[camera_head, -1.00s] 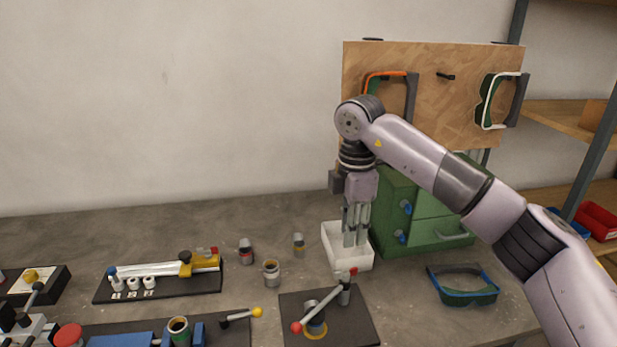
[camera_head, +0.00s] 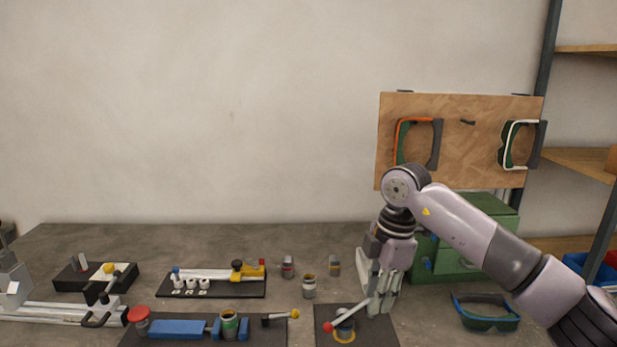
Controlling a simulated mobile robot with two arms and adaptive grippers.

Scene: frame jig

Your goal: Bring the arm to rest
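My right arm (camera_head: 465,230) comes in from the right with its elbow-like bend raised and its gripper (camera_head: 383,305) pointing down. In this view the fingertips overlap the clamp's black base plate (camera_head: 380,335). No held object shows between the fingers, but their gap is unclear. Most of the white tray is hidden behind the gripper. My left gripper is not in view.
A green cabinet (camera_head: 465,268) stands behind my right arm, with goggles (camera_head: 486,312) to its right front. Small pots (camera_head: 309,287) stand left of the gripper. Several clamp fixtures (camera_head: 212,283) fill the left and front. The back left bench top (camera_head: 150,240) is clear.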

